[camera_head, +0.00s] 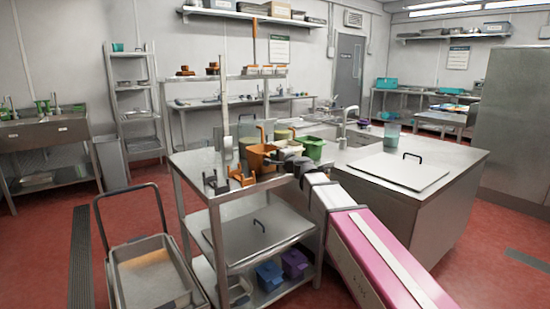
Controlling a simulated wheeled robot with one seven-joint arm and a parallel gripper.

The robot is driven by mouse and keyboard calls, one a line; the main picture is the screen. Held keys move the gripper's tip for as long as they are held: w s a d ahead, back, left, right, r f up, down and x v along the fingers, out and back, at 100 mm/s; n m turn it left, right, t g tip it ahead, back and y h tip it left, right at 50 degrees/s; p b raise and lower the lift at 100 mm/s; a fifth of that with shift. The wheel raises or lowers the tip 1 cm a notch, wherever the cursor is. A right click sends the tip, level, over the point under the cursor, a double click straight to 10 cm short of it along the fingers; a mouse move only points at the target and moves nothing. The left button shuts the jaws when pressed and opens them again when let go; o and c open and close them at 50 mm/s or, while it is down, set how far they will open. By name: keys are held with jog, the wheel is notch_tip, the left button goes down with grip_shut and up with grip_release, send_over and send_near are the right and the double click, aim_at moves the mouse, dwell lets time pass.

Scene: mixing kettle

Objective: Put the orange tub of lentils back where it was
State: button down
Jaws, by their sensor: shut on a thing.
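The orange tub (258,159) is upright over the upper steel top of the shelved stand, in the middle of the view. My dark gripper (277,161) reaches in from the right and is shut at the right side of the tub. The tub's contents are too small to make out, and I cannot tell whether its base touches the top.
A green tub (313,149) and a pale tub (287,147) stand close behind my gripper. Orange brackets (241,176) and dark brackets (216,183) stand to the left. A steel counter (385,204) with a lid is at right. A cart (150,270) stands at lower left.

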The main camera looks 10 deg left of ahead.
jog(key=shift+f, duration=0.1)
jog(key=c, duration=1.3)
grip_release()
jog(key=shift+o, duration=0.2)
jog(key=shift+s+d, duration=0.15)
jog(key=v, duration=1.2)
jog(key=s+d+f+n+g+h, duration=0.3)
jog(key=d+f, duration=0.5)
jog(key=f, duration=0.5)
jog(key=s+d+f+n+g+h, duration=0.2)
jog(key=d+f+n+g+h, duration=0.15)
jog(key=d+f, duration=0.7)
jog(key=s+d+f+n+g+h, duration=0.1)
jog(key=s+d+f+g+h, duration=0.1)
jog(key=s+d+f, duration=0.3)
jog(key=s+d+f+g+h, duration=0.3)
jog(key=s+d+f+h, duration=0.2)
jog(key=d+f, duration=0.4)
jog(key=shift+s+d+f+n, duration=0.2)
jog(key=shift+s+d+n, duration=0.15)
jog(key=shift+d, duration=0.4)
